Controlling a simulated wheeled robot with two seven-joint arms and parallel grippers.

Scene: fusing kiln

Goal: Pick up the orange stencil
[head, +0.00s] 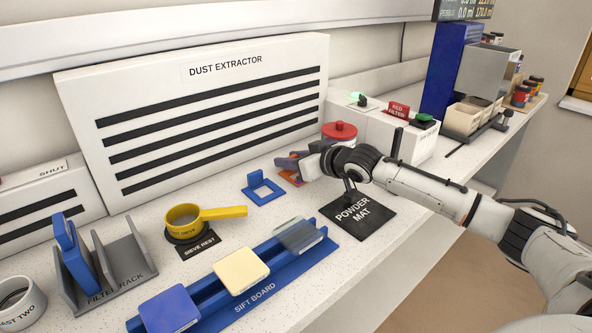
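The orange stencil (291,178) is on the white speckled counter, just right of the blue stencil. It is mostly hidden behind my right gripper; only small orange parts show. My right gripper (293,168) is right over it, its grey fingers reaching left and down. I cannot tell whether the fingers touch the stencil or are closed on it. My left gripper is not in view.
The blue stencil (264,188) lies close to the left. The powder mat (375,222) lies below my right forearm. A red-lidded jar (339,132) stands behind my wrist. The dust extractor (200,110) walls the back. The sift board (262,286) is in front.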

